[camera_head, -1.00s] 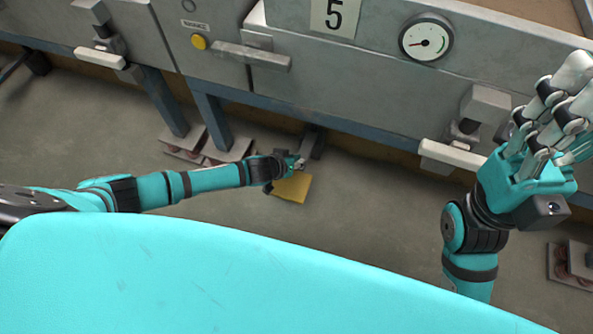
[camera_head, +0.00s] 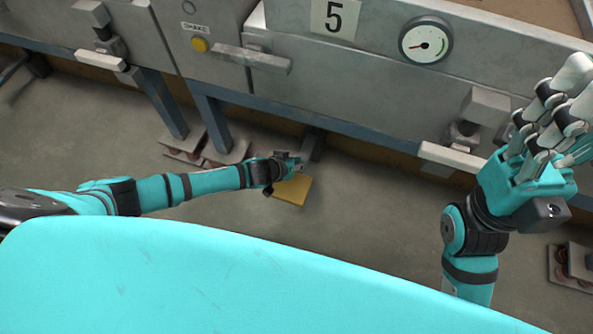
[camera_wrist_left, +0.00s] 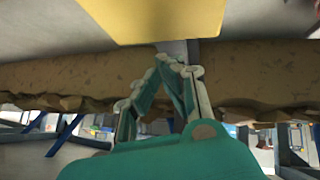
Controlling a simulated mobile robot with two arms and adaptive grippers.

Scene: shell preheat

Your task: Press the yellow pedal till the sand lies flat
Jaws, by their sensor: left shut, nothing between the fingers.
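The yellow pedal (camera_head: 291,190) is a flat square plate low over the floor, below the grey machine. My left gripper (camera_head: 298,163) is at the pedal's far edge in the head view; whether it touches is unclear. In the left wrist view the pedal (camera_wrist_left: 155,18) fills the top, and my left gripper's fingers (camera_wrist_left: 172,60) meet at their tips with nothing between them. My right gripper (camera_head: 560,100) is raised at the right, away from the pedal; its finger gap is hard to judge. A brown surface (camera_head: 515,8) shows at the top right; I cannot tell whether it is flat sand.
Blue legs (camera_head: 213,122) stand on plates behind the left forearm. The floor (camera_head: 370,215) right of the pedal is clear.

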